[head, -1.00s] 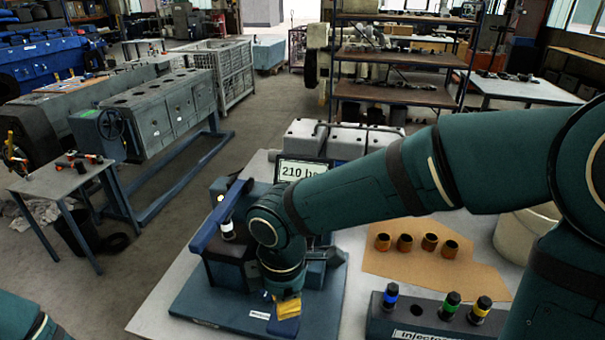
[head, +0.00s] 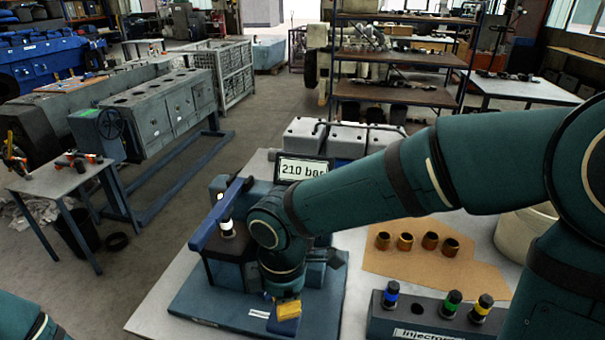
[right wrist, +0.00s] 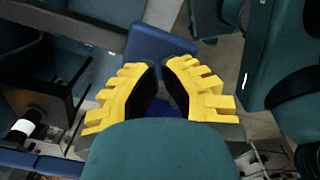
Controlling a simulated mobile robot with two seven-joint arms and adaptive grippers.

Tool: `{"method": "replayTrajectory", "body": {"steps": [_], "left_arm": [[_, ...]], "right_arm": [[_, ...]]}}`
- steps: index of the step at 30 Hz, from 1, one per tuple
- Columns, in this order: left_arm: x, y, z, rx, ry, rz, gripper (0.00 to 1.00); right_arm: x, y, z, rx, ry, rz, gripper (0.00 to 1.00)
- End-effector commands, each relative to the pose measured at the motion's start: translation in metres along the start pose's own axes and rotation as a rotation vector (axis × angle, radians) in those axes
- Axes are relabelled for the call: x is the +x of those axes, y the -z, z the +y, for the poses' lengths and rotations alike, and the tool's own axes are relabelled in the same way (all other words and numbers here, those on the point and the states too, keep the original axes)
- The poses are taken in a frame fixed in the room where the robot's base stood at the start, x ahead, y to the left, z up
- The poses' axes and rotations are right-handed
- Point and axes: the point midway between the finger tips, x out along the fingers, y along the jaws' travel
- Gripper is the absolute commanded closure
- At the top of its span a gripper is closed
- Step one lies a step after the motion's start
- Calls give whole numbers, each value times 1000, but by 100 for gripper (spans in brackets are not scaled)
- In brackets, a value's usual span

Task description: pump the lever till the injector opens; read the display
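The injector tester stands on a blue base (head: 215,305), with an angled blue bar (head: 208,233) and a dark injector with a white band (head: 227,229). Its display (head: 302,169) reads "210 bar"; my right arm covers its lower right edge. My right gripper (head: 288,311) points down over the front right of the base. In the right wrist view its yellow fingers (right wrist: 161,80) have tips close together, with a narrow gap. A blue piece (right wrist: 160,45), possibly the lever, lies just beyond the tips; I cannot tell whether it is gripped. My left gripper is out of view.
A rack (head: 400,330) with several colour-banded injectors stands at the front right. Several brass-coloured rings (head: 405,242) lie on a brown sheet (head: 380,262) behind it.

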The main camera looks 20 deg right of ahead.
Motion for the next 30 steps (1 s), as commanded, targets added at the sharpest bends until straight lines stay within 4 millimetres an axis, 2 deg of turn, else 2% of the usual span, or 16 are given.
{"method": "replayTrajectory", "body": {"steps": [30], "left_arm": [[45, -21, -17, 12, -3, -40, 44]], "right_arm": [[68, -3, 3, 1, 2, -1, 100]]}}
